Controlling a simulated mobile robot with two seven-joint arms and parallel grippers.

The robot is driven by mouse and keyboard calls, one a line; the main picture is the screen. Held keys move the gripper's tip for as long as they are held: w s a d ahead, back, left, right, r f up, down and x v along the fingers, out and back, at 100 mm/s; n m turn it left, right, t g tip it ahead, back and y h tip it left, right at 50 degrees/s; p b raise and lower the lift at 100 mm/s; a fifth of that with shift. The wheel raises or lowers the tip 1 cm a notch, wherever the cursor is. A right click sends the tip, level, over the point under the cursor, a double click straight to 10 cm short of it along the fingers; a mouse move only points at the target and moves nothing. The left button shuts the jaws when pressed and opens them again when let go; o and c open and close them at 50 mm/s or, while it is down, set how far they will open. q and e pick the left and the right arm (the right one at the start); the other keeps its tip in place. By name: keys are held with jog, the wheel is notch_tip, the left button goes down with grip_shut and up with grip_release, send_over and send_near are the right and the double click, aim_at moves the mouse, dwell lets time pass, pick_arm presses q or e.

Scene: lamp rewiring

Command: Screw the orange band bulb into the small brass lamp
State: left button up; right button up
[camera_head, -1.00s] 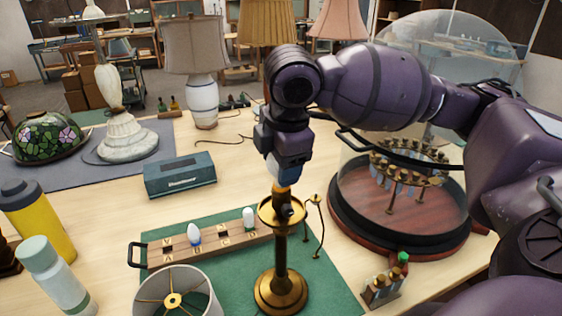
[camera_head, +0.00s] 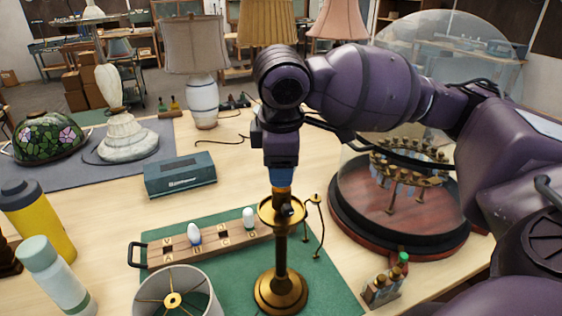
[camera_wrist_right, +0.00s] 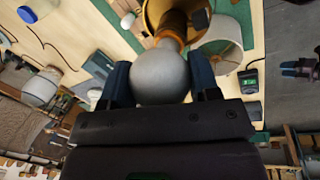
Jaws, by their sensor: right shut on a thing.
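The small brass lamp (camera_head: 281,248) stands upright on the green mat, with a round dish near its top. My right gripper (camera_head: 281,177) points straight down over the top of the lamp, its blue fingers just above the dish. In the right wrist view it is shut on the bulb (camera_wrist_right: 160,76), a pale rounded bulb between the two blue fingers. An orange-brown neck (camera_wrist_right: 174,27) shows beyond the bulb, in line with the brass lamp. The fingers hide the join, so I cannot tell how deep the bulb sits. My left gripper is not in view.
A wooden bulb rack (camera_head: 212,247) with lettered places holds two bulbs left of the lamp. A drum shade (camera_head: 177,296) lies in front. A glass dome on a round base (camera_head: 400,225) and a small bottle holder (camera_head: 382,291) stand to the right.

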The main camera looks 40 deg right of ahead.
jog(key=shift+m, duration=0.4)
jog(key=o, duration=1)
